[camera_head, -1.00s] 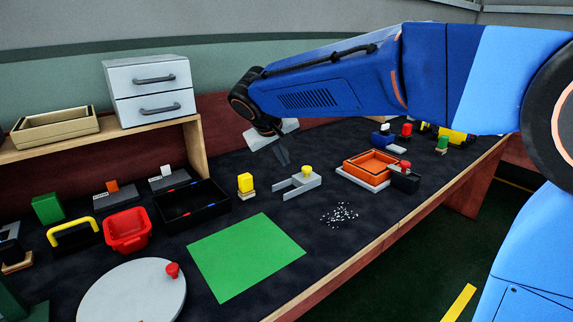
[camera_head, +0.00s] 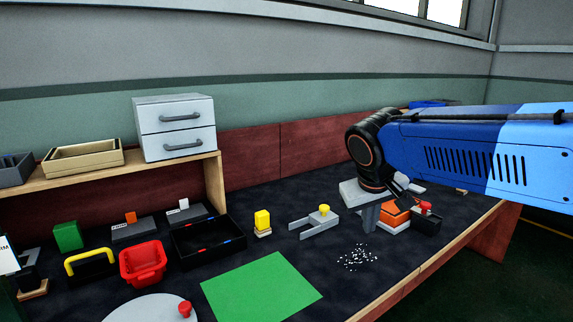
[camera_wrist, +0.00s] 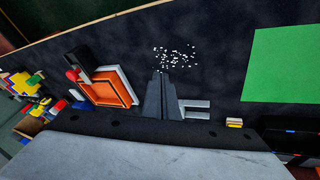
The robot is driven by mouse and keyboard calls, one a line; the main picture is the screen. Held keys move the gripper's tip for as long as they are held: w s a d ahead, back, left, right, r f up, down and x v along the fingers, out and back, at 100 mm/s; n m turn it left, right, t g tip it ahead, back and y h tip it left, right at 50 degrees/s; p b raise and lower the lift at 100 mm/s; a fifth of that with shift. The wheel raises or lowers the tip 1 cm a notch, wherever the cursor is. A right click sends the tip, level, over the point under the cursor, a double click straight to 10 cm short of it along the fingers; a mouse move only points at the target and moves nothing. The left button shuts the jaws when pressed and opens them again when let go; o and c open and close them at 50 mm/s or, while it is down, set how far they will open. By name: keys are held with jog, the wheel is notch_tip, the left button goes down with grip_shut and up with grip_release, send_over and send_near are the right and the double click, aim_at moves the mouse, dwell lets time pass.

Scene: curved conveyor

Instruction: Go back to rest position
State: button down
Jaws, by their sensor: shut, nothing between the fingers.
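My gripper (camera_head: 369,219) hangs from my arm at the right of the head view, above the table, fingers pointing down. It is shut and empty. In the wrist view its two fingers (camera_wrist: 166,97) stand together at the middle. The wrist view shows the orange tray (camera_wrist: 104,88) to the left of the fingers. Whether the fingers touch anything below cannot be told.
A grey fork-shaped fixture with a yellow knob (camera_head: 323,209) stands left of my gripper. White specks (camera_head: 357,257) lie in front. A green mat (camera_head: 262,293), red bin (camera_head: 142,264), black tray (camera_head: 185,247) and drawer unit (camera_head: 176,130) are further left.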

jog(key=s+d+f+m+y, duration=0.1)
jog(key=s+d+f, duration=0.3)
jog(key=s, duration=0.6)
jog(key=s+d+f+m, duration=0.1)
jog(key=s+d+f, duration=0.4)
jog(key=s+f, duration=0.3)
jog(key=shift+s+d+y, duration=0.25)
jog(key=shift+s+y, duration=0.15)
jog(key=shift+s, duration=0.6)
